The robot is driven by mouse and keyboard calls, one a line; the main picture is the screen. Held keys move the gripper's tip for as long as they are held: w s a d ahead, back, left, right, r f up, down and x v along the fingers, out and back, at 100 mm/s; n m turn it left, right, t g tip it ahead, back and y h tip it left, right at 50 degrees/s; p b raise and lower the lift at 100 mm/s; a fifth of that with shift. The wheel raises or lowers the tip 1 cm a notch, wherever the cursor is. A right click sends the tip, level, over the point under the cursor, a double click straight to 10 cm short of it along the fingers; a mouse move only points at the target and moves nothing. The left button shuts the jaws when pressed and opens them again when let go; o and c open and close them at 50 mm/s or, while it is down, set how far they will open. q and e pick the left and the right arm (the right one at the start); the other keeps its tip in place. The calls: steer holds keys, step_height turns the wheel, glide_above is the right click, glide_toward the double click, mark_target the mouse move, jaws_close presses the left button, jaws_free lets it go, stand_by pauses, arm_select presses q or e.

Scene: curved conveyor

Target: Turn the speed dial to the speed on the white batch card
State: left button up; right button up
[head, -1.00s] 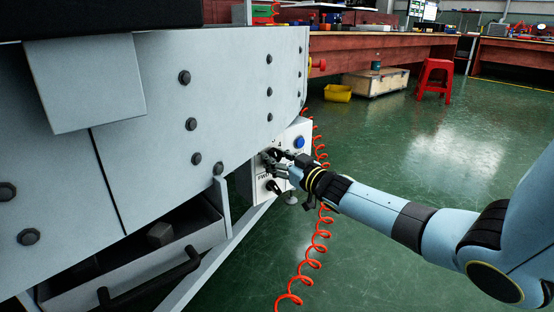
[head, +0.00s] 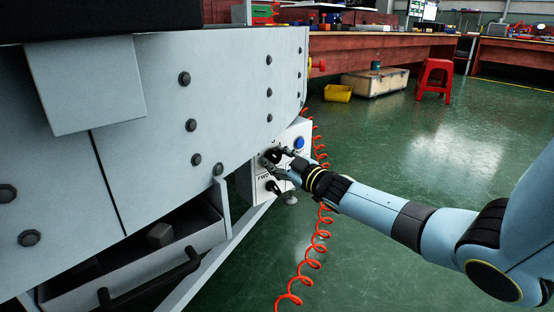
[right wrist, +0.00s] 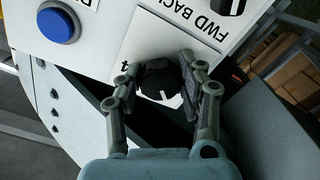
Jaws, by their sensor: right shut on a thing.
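The speed dial (right wrist: 158,80) is a black knob on the white control box (head: 300,130); in the head view the gripper partly covers it. My right gripper (head: 272,160) is at the dial, and in the right wrist view its two fingers (right wrist: 163,92) stand on either side of it, shut on it. A white mark shows at the dial's lower right edge in that view. A digit that looks like 4 is printed beside the dial; other digits are hidden. No white batch card can be made out. My left gripper is not in view.
A blue button (head: 299,143) and a black FWD/BACK knob (head: 273,187) flank the dial on the box. The grey conveyor side (head: 235,90) rises at left, above an open drawer (head: 150,255). A coiled red hose (head: 320,235) hangs beside it.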

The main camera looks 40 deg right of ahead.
steer(key=shift+n, duration=1.5)
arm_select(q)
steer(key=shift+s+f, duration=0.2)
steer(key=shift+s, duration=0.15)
arm_select(e)
steer(key=shift+n, duration=0.8)
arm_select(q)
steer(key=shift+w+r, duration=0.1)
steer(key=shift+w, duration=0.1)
